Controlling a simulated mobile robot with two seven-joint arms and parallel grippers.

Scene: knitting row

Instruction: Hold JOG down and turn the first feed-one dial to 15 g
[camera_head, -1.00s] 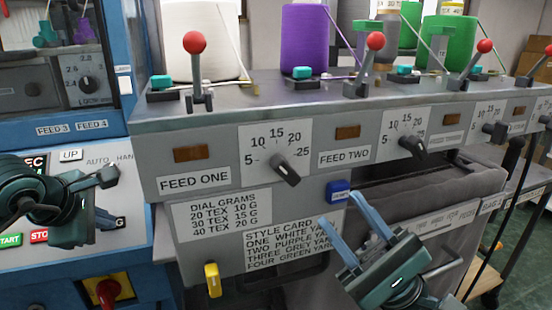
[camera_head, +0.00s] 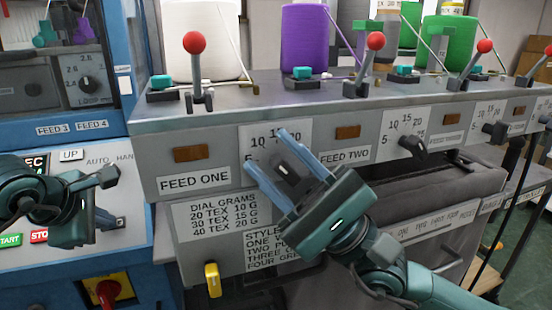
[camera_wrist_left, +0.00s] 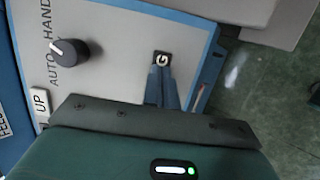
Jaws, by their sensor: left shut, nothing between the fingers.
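The first feed-one dial (camera_head: 292,172) is a dark knob on a white scale plate marked with gram numbers. My right gripper (camera_head: 267,150) is open, its two blue fingers on either side of the knob; whether they touch it I cannot tell. The knob's pointer is hard to read between the fingers. My left gripper (camera_head: 114,222) is shut and empty at the right edge of the white control panel.
The feed-two dial (camera_head: 410,146) is to the right. Red-knobbed levers (camera_head: 195,45) stand on the ledge above. A yellow-handled switch (camera_head: 212,280) sits below. The AUTO/HAND knob (camera_wrist_left: 70,50) is near my left gripper.

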